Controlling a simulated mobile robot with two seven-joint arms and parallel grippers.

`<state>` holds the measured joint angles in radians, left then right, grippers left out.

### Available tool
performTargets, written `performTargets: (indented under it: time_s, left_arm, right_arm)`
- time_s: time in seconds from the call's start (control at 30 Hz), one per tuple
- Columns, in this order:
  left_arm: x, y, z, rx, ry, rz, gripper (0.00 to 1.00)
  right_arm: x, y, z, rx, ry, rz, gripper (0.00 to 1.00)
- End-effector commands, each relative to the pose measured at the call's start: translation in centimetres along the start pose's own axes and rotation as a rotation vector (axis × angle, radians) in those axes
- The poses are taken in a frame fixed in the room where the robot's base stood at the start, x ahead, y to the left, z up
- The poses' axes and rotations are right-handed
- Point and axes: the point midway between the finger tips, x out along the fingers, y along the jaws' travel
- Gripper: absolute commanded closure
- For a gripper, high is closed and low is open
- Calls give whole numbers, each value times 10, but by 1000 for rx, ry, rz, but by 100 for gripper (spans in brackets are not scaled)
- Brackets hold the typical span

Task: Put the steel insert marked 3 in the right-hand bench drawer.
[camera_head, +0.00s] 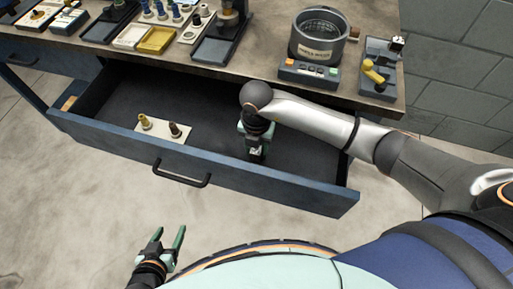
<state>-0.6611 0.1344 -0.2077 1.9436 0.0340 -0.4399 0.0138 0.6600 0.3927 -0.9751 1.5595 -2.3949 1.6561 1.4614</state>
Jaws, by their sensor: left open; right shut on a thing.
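The right-hand bench drawer (110,137) is pulled open, its dark floor showing. My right gripper (257,153) points down inside it, right of the middle and close to the front wall. It is shut on a small steel piece, probably the insert; the fingers hide most of it and I cannot read a mark. I cannot tell whether the piece touches the drawer floor. My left gripper (172,238) is open and empty, low in front of the drawer.
A pale plate (163,133) with a brass and a dark peg lies in the drawer's left half. The bench top (255,70) above carries trays, a yellow tray (156,40), a round metal pot (318,38) and a small fixture (378,72). Another drawer (40,58) is at left.

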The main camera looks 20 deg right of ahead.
Motion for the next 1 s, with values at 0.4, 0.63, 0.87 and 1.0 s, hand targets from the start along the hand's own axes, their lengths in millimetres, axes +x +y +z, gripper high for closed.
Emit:
performTargets:
  time_s: [0.4,0.63,0.87,1.0]
  left_arm:
    - [1,0,0,1,3,1,37]
    - [1,0,-1,1,3,1,37]
    - [-2,0,-5,1,10,0,37]
    - [-3,-2,-6,1,13,-4,37]
  right_arm:
    - [3,0,0,1,0,-1,31]
    - [2,0,0,1,0,-1,31]
    - [-23,0,1,0,-2,2,31]
    - [-54,0,1,-1,-4,3,31]
